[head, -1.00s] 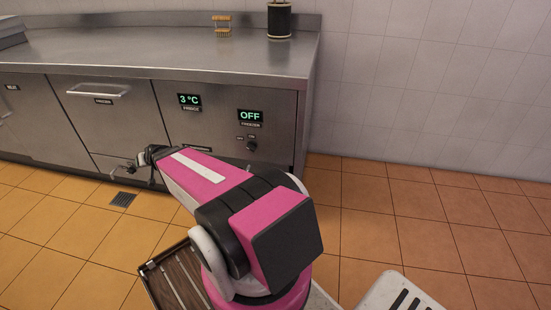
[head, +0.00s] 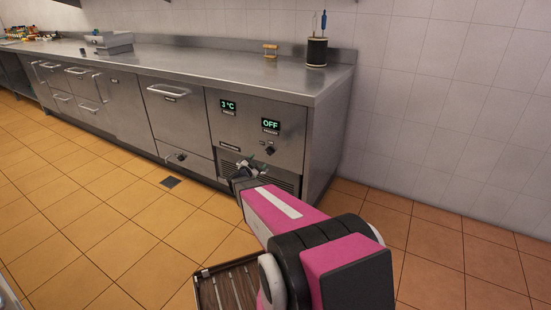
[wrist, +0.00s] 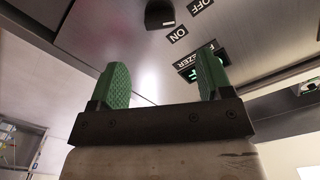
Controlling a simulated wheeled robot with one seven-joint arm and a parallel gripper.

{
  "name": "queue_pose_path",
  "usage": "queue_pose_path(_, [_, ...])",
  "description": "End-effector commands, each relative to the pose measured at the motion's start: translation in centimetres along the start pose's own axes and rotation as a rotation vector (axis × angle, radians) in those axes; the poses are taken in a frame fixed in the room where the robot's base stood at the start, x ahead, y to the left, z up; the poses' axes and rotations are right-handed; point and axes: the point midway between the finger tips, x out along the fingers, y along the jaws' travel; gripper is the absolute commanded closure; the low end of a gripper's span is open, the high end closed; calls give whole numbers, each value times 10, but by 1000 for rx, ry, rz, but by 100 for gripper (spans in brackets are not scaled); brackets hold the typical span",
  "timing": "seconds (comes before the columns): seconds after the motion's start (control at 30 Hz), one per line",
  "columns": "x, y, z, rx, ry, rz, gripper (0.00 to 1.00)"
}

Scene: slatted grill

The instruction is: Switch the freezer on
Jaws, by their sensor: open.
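The freezer panel (head: 289,140) is the right-hand front of a steel counter. Its green display (head: 271,126) reads OFF. Below it is a small dark knob (head: 269,151), with tiny labels beside it. In the wrist view the dark knob (wrist: 160,14) is at the top edge, with an ON label (wrist: 178,34) and an OFF label (wrist: 200,6) beside it. My gripper (wrist: 165,75) is open and empty, its green fingers apart and the knob beyond their tips. In the head view my gripper (head: 245,166) is in front of the panel's lower part, below and left of the knob.
A second display (head: 228,107) reads 3 °C. A vent grille (head: 260,175) is low on the panel. Tiled floor (head: 90,210) lies clear to the left.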

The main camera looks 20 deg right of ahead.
Motion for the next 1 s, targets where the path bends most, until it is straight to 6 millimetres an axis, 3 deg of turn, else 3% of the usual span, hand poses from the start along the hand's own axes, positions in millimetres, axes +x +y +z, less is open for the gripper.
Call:
queue_pose_path(0.17, [17, 0, 0, 1, 5, 5, 28])
queue_pose_path(0.6, [90, 0, 1, 1, 4, 2, 28])
queue_pose_path(0.8, [105, 0, 0, 0, 3, 1, 28])
queue_pose_path(1.0, [108, 0, -1, 0, 2, 0, 28])
